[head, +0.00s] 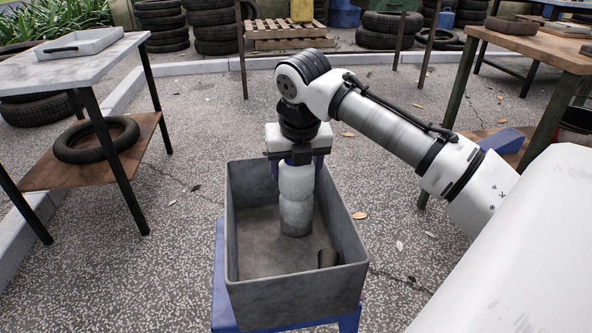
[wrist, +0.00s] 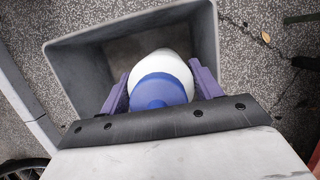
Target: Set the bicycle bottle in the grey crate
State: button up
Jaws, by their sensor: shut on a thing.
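The bicycle bottle (head: 295,198) is white with a blue top and hangs upright between the fingers of my gripper (head: 297,165). In the wrist view the blue cap and white shoulder of the bottle (wrist: 163,90) show between the two purple fingers of my gripper (wrist: 160,95), which is shut on it. The grey crate (head: 245,293) is open at the top, and the lower part of the bottle is inside its walls, near the back right. I cannot tell whether the bottle's base touches the crate floor. The crate also shows in the wrist view (wrist: 80,82).
A small dark cylindrical thing (head: 328,258) is in the crate's front right corner. The crate rests on a blue stand (head: 222,290). A table with a tray (head: 78,43) stands left, a wooden table (head: 535,48) right. Much of the crate floor is clear.

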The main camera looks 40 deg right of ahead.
jog(key=o, duration=1.7)
jog(key=p+v, duration=0.5)
jog(key=v, duration=0.7)
jog(key=shift+r, duration=0.1)
